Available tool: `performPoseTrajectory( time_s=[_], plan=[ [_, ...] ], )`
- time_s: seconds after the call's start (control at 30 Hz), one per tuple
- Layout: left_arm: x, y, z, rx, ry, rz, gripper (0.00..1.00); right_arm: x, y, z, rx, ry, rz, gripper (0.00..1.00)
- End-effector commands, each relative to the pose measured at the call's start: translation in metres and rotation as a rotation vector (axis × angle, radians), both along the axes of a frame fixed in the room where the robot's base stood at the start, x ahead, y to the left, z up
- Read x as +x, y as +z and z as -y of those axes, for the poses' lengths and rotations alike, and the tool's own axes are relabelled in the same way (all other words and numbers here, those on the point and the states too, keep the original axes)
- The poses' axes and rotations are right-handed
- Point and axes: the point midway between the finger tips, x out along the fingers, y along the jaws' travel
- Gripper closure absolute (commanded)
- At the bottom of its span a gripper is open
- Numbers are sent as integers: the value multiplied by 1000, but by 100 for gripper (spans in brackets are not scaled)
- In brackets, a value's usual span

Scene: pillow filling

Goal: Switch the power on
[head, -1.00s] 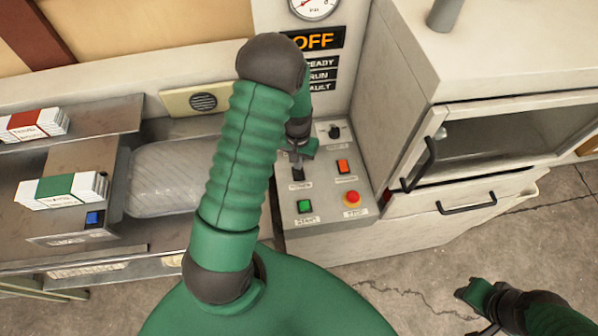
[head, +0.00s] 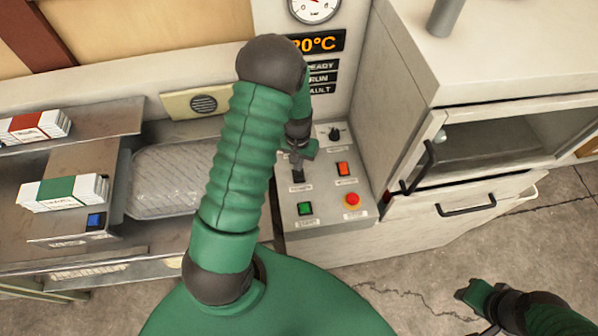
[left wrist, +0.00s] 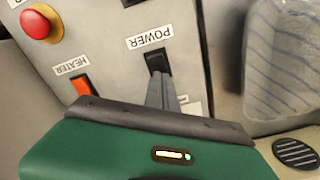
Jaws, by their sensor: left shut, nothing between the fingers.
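The power switch (left wrist: 157,62) is a black rocker under a POWER label on the control panel (head: 325,220). In the left wrist view my left gripper (left wrist: 160,82) is shut and empty, its fingertips at the lower edge of the switch, apparently touching it. In the head view the black switch (head: 298,175) shows just below my left gripper (head: 297,160). The display (head: 317,43) is lit and reads a temperature ending in 0°C, its left part hidden by my arm. My right gripper (head: 470,292) is at the lower right, away from the panel; its fingers are unclear.
Near the power switch are an orange heater switch (head: 343,169), a black knob (head: 335,134), a green button (head: 305,208) and a red stop button (head: 352,199). A cabinet with handles (head: 466,205) stands right. A plastic-wrapped pillow (head: 170,180) lies left.

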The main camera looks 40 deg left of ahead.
Motion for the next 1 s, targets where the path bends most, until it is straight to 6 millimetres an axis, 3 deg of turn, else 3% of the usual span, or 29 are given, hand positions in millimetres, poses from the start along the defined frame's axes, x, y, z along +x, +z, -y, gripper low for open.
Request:
performPoseTrajectory(
  time_s=[0.03, 0.5, 1.0],
  plan=[
    [0, 10, 0, 0, 0, 0, 100, 0, 9, 0, 0, 0, 0, 64],
    [0, 54, 0, 0, 0, 0, 100, 0, 45, 0, 0, 0, 0, 64],
    [0, 53, 0, 0, 0, 0, 100, 0, 44, 0, 0, 0, 0, 64]
  ],
)
